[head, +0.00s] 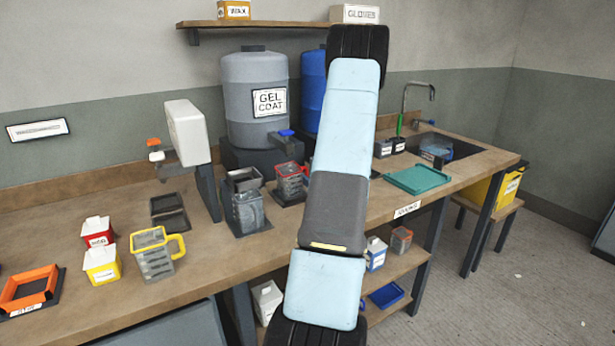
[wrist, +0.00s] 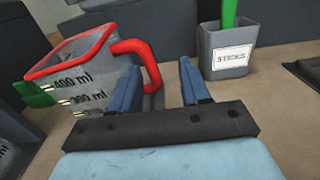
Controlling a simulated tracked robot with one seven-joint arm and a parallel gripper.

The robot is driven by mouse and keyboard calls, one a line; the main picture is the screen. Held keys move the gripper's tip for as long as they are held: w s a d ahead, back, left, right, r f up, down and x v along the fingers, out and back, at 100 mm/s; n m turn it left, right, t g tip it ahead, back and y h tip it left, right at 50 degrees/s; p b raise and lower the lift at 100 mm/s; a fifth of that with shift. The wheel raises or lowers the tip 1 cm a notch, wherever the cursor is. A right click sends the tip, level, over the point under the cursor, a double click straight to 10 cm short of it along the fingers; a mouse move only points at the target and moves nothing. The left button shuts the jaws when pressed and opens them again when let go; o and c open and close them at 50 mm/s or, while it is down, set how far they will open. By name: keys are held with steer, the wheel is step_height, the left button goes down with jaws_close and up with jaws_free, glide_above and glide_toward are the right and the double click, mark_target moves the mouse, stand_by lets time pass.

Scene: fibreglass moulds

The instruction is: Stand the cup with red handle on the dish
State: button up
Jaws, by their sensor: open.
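The cup with red handle (wrist: 88,75) is a grey measuring cup with a red rim and ml marks, at left in the wrist view. A red-rimmed cup (head: 290,183) on the bench left of my arm in the head view looks like the same one. My gripper (wrist: 159,66) is open in the wrist view. Its left finger overlaps the red handle, whose outer part shows between the fingers; I cannot tell whether they touch. In the head view my arm hides my gripper. A flat teal tray (head: 418,180), possibly the dish, lies on the bench to the right.
A grey holder labelled STICKS (wrist: 228,50) stands right of my gripper. A jug with yellow handle (head: 155,258), an orange-rimmed tray (head: 28,290) and small cartons are at left. The grey GEL COAT drum (head: 250,95) stands behind. A sink (head: 435,148) is at right.

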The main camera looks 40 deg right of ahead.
steer(key=v, duration=1)
steer(key=shift+s, duration=0.35)
